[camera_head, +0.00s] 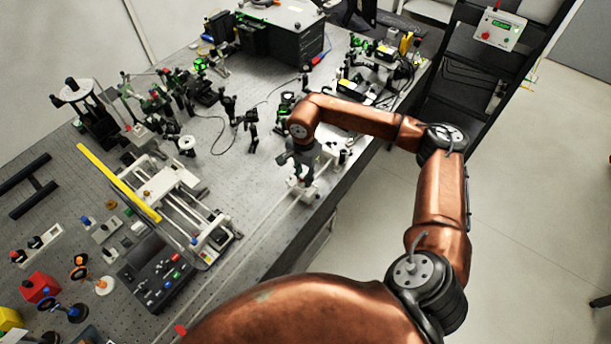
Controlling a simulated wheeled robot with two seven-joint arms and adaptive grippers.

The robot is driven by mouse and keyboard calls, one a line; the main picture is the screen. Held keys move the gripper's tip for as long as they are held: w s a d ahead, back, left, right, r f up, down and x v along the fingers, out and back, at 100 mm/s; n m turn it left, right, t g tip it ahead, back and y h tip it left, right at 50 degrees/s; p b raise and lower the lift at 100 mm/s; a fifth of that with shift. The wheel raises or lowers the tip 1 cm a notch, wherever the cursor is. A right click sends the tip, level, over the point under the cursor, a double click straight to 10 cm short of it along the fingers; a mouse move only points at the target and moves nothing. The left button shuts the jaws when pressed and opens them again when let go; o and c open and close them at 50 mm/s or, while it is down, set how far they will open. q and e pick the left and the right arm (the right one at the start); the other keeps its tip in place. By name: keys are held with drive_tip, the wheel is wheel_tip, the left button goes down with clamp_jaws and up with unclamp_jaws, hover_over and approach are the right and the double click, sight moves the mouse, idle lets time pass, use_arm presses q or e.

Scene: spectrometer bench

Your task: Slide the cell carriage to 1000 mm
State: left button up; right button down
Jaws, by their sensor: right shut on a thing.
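The cell carriage (307,194) is a small whitish block on the long pale rail (256,246) along the bench's near right edge. My right gripper (299,173) reaches down onto the carriage from above and is shut on it. The fingers and the upper part of the carriage are small and partly hidden by the wrist. The scale marks on the rail are too small to read. My left gripper is not in view.
A white instrument frame with a yellow bar (117,182) and a dark control box (156,270) stand left of the rail. Pale blocks (335,152) sit close beyond my gripper.

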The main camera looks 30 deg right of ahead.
drive_tip(key=s+a, duration=0.2)
drive_tip(key=a, duration=0.2)
drive_tip(key=s+a+b, duration=0.1)
drive_tip(key=s+a, duration=0.1)
drive_tip(key=a, duration=0.3)
drive_tip(key=s+a+b, duration=0.1)
drive_tip(key=s+a, duration=0.1)
drive_tip(key=a, duration=0.3)
drive_tip(key=c, duration=1.8)
unclamp_jaws()
drive_tip(key=shift+w, duration=0.1)
drive_tip(key=shift+o, duration=0.2)
wheel_tip(320, 180, up, 12)
